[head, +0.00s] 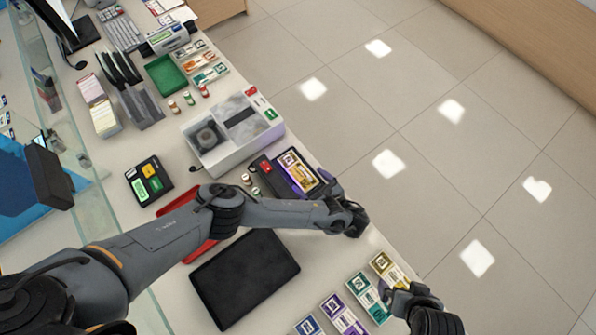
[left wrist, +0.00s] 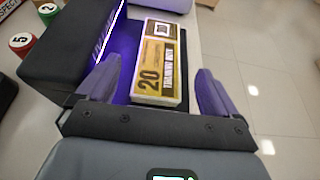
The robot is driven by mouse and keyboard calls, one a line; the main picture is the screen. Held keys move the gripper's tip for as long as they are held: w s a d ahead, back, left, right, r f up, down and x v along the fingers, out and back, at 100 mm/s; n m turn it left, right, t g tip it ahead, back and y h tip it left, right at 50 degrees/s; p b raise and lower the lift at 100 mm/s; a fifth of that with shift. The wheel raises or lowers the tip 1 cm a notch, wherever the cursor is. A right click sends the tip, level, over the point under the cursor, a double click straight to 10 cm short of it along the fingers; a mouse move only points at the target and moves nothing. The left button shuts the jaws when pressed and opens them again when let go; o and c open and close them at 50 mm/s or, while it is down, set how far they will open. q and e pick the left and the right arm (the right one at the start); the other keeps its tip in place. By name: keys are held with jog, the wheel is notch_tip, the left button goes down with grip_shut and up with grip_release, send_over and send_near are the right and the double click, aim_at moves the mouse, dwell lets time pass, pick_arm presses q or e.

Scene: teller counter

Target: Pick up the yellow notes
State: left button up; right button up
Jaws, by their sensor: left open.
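A bundle of yellow notes marked 20 (head: 298,172) lies on the dark device with a purple light (head: 268,170). In the left wrist view the yellow notes (left wrist: 160,65) lie between my two fingers, with a gap on each side. My left gripper (head: 328,188) is open at the near end of these notes; it also shows in the left wrist view (left wrist: 157,88). A second yellow bundle (head: 384,265) lies at the counter's right edge. My right gripper (head: 398,292) is beside this bundle and partly covers it; its jaw state is unclear.
Green, purple and blue note bundles lie in a row along the front edge (head: 343,313). A black tablet-like pad (head: 245,279) lies under my left arm. A grey-white box (head: 232,132) stands behind the device. The counter edge drops to the floor at right.

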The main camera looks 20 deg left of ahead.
aim_at(299, 171)
pick_arm(q)
jog(key=b+x, duration=0.2)
jog(key=x, duration=0.3)
jog(key=shift+w+a+f, duration=0.15)
jog(key=shift+a, duration=0.1)
jog(key=c, duration=1.2)
